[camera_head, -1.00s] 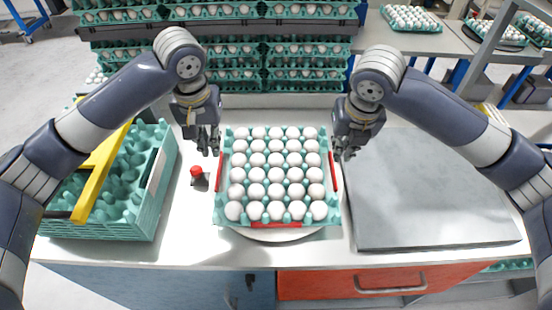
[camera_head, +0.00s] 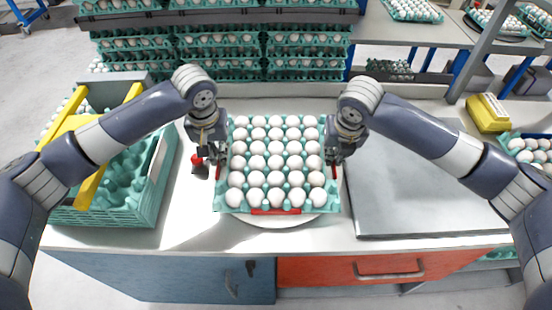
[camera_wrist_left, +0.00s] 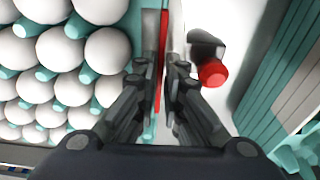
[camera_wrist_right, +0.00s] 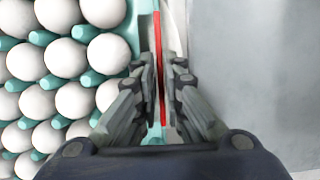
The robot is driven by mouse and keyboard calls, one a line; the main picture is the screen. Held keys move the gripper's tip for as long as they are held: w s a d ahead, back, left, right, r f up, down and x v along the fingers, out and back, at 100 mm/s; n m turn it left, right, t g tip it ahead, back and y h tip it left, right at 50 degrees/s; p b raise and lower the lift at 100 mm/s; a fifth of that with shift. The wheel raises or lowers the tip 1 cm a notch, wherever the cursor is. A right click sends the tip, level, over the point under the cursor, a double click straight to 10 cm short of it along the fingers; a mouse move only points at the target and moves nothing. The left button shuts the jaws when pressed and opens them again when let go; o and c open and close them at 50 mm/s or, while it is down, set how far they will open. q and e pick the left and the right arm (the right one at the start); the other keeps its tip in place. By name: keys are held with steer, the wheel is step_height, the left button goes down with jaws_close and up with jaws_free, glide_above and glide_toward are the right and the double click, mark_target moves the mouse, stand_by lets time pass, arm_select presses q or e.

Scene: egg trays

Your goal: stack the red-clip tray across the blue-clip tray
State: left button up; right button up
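The red-clip tray (camera_head: 221,202) is a teal tray full of white eggs, with red strips on its sides and front. It lies level on a round white plate (camera_head: 270,220) in the middle of the table. My left gripper (camera_head: 212,158) is at its left side; in the left wrist view its fingers (camera_wrist_left: 159,75) straddle the red strip with a narrow gap. My right gripper (camera_head: 336,155) is likewise at the right side; in the right wrist view its fingers (camera_wrist_right: 161,75) flank the red strip, also slightly apart. I see no tray with blue clips.
A teal crate-like stack with yellow bars (camera_head: 150,195) stands at the left. A red button (camera_head: 197,160) sits between it and the tray, close to my left gripper. A flat grey plate (camera_head: 430,200) covers the right of the table. Stacked egg trays (camera_head: 220,50) stand behind.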

arm_select(q)
steer(key=shift+w+f, duration=0.15)
steer(key=shift+f, duration=0.45)
arm_select(e)
steer(key=shift+w+f, duration=0.2)
steer(key=shift+f, duration=0.35)
arm_select(q)
jaws_close()
arm_select(e)
jaws_close()
